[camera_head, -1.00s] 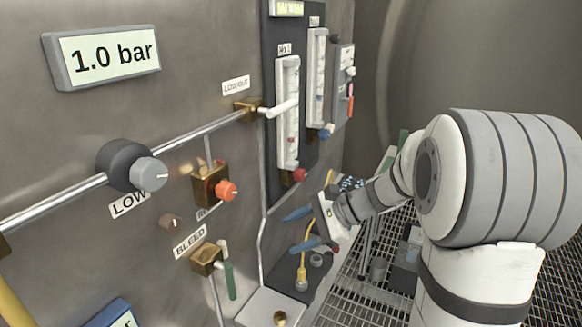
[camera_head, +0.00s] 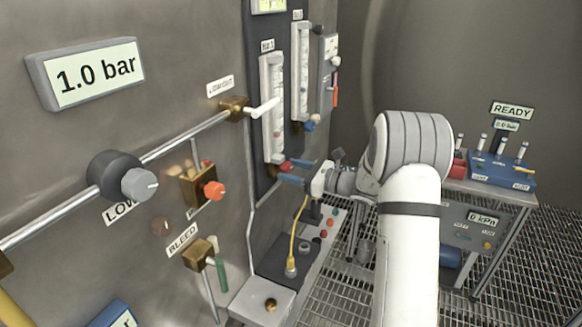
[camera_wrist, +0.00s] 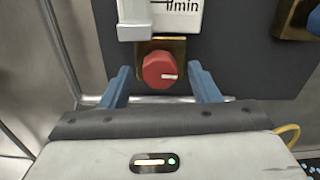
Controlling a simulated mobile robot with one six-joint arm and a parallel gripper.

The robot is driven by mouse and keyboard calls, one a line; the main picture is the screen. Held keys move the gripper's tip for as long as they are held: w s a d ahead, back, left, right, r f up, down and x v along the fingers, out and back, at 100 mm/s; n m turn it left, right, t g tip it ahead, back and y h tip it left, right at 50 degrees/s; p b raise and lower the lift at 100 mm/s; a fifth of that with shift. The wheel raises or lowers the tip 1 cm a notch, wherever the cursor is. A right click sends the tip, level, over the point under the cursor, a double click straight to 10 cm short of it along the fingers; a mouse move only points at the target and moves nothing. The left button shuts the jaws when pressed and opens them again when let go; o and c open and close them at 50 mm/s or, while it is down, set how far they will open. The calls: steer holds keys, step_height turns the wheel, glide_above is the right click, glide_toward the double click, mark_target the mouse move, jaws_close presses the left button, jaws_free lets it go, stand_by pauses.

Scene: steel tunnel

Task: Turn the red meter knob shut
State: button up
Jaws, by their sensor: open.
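The red meter knob (camera_wrist: 162,70) sits on a brass block at the foot of a white flow meter (camera_wrist: 160,18) in the wrist view, with a white mark pointing right. In the head view the knob (camera_head: 286,167) is partly hidden by my gripper. My gripper (camera_head: 291,172) is open, its blue fingers pointing at the panel. In the wrist view the fingers of my gripper (camera_wrist: 164,84) stand left and right of the knob, with gaps on both sides. I cannot tell whether the tips reach past its face.
A second meter (camera_head: 300,72) with a blue knob (camera_head: 311,124) is to the right. An orange-red knob (camera_head: 214,190) and a white-handled lockout valve (camera_head: 264,107) are left. A yellow cable (camera_head: 298,228) hangs below my gripper. A bench (camera_head: 516,197) stands right.

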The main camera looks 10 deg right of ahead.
steer(key=shift+w+a, duration=0.35)
steer(key=shift+a, duration=0.1)
steer(key=shift+c, duration=0.3)
